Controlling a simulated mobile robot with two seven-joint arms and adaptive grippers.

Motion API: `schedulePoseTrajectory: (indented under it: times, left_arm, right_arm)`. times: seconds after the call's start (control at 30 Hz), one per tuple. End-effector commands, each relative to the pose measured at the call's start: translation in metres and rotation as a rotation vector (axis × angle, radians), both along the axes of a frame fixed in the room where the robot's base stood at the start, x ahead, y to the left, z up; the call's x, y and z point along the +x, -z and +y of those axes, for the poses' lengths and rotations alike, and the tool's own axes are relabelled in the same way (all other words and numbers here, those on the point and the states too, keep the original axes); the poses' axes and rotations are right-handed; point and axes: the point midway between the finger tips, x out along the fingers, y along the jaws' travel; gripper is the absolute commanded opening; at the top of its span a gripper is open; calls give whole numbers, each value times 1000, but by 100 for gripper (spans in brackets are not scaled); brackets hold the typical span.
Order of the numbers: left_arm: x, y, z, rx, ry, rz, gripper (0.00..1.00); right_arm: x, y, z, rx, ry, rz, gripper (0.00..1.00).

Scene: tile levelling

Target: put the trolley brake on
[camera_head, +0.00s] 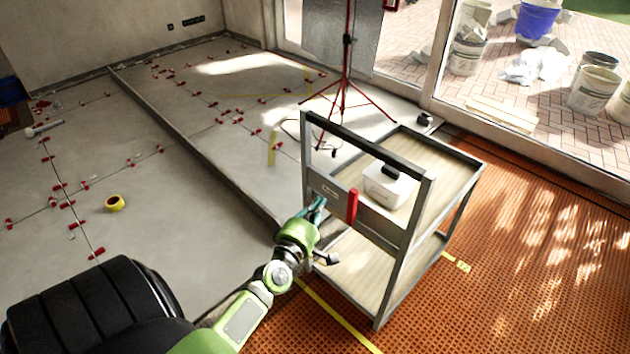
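The trolley (431,185) is a grey metal frame with wooden shelves, standing at the centre right. A red lever (352,206) stands upright on a grey panel at its near left end; I take it to be the brake handle. My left gripper (318,205) is just left of the lever, in front of the trolley's end. Its teal fingers point up toward the panel and look apart from the lever. The gap between the fingers is too small to judge. My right gripper is not in view.
A white container (388,185) sits on the trolley's upper shelf. A red tripod (345,85) stands behind it. Orange perforated flooring (540,260) at right is clear.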

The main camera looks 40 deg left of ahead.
Motion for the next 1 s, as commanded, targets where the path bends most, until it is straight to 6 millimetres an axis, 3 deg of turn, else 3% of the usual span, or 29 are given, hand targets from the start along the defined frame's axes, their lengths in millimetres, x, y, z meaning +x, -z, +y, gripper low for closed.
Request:
schedulePoseTrajectory:
  times: [0.23, 0.5, 0.73, 1.0]
  left_arm:
    - [53, -1, 14, 3, 0, -2, 0]
    - [48, -1, -21, -1, 1, 1, 0]
    - [48, 0, -27, 2, 0, 1, 0]
    - [48, 0, -27, 4, 1, 0, 0]
  right_arm:
    - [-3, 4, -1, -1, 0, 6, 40]
    - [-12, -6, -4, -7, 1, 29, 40]
    - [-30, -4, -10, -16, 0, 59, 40]
    - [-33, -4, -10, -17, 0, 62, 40]
